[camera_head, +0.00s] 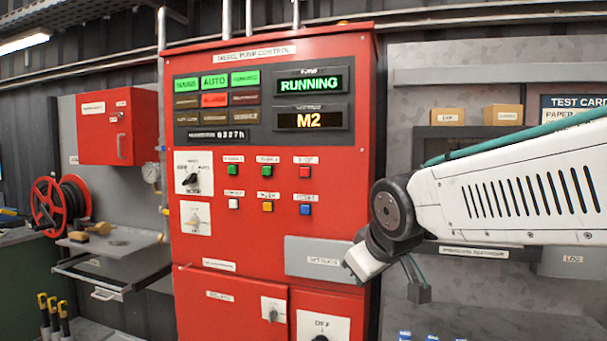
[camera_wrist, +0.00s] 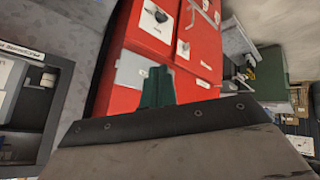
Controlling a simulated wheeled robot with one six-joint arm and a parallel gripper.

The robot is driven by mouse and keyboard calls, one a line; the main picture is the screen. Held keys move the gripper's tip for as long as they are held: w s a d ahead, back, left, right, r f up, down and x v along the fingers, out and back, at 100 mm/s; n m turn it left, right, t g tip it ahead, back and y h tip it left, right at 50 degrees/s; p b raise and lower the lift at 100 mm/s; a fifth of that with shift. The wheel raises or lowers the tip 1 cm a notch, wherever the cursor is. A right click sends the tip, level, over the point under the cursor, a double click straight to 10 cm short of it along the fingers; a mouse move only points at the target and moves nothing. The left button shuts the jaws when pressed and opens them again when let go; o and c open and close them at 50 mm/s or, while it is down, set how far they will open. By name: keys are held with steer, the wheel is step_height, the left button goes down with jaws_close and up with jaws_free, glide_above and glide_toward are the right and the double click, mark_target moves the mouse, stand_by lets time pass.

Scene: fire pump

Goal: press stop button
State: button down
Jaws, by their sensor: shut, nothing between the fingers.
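The red stop button (camera_head: 304,172) is at the right end of the upper button row on the red pump control panel (camera_head: 345,200). Its small label is too blurred to read. The stop button cannot be made out in the wrist view.
Green buttons (camera_head: 267,171) sit left of the stop button, and a blue button (camera_head: 305,209) is below it. The display (camera_head: 310,84) reads RUNNING. A grey shelf unit (camera_head: 455,75) stands right of the panel; a red hose reel (camera_head: 60,205) is left.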

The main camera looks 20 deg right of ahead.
mark_target(305, 174)
steer(key=w+a+r+n+t+y, duration=0.2)
steer(key=w+r, duration=0.5)
steer(key=w, duration=0.4)
steer(key=w+a+r+n+t+y, duration=0.2)
steer(key=w+a+r+n+t, duration=0.3)
steer(key=w, duration=0.7)
step_height(305, 174, up, 3)
steer(key=shift+f+n+t, duration=0.1)
steer(key=shift+n+t, duration=0.5)
steer(key=shift+t, duration=0.4)
steer(key=shift+w+d, duration=0.1)
steer(key=shift+w+d, duration=0.85)
steer(key=shift+w, duration=0.3)
steer(key=shift+w+d, duration=0.9)
steer(key=shift+w, duration=0.3)
steer(key=shift+w+d, duration=0.85)
steer(key=shift+w, duration=0.3)
steer(key=shift+w+d, duration=0.2)
steer(key=shift+w, duration=0.05)
